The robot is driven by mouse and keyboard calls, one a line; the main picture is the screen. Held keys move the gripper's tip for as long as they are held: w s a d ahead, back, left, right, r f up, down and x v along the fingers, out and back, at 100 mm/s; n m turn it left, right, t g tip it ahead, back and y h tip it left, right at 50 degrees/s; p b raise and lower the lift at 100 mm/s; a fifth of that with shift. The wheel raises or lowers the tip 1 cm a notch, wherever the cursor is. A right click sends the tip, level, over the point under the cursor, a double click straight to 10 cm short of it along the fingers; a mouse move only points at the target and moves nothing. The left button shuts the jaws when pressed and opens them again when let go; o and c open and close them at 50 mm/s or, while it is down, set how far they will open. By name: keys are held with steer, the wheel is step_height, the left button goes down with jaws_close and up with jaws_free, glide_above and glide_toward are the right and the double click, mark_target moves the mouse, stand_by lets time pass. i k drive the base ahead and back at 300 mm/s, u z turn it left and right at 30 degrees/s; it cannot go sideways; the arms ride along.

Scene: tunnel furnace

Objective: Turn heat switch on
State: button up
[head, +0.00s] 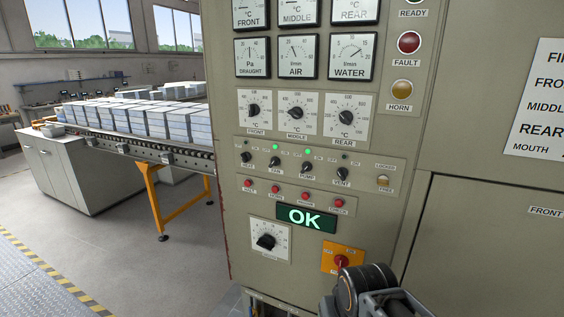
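The heat switch (246,157) is a small dark rotary knob at the left end of a switch row on the grey-green control panel (222,215) in the head view. Its small label below seems to read HEAT. I see no lit lamp above it, and its pointer is too small to read surely. Beside it are the fan knob (275,162), pump knob (307,167) and vent knob (341,174). Green lamps are lit above the fan and pump knobs. Part of my arm shows at the bottom right, in front of the panel; I cannot make out my gripper's fingers.
Below the switches are several red buttons, a green OK display (306,216), a black dial (266,241) and a red switch on an orange plate (341,261). Three temperature dials sit above. A conveyor (155,150) with pale blocks stands left; open floor lies before it.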

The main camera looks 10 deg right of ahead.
mark_target(246, 156)
steer(key=k, duration=0.55)
steer(key=u, duration=1)
steer(key=i, duration=0.95)
steer(key=u, duration=0.05)
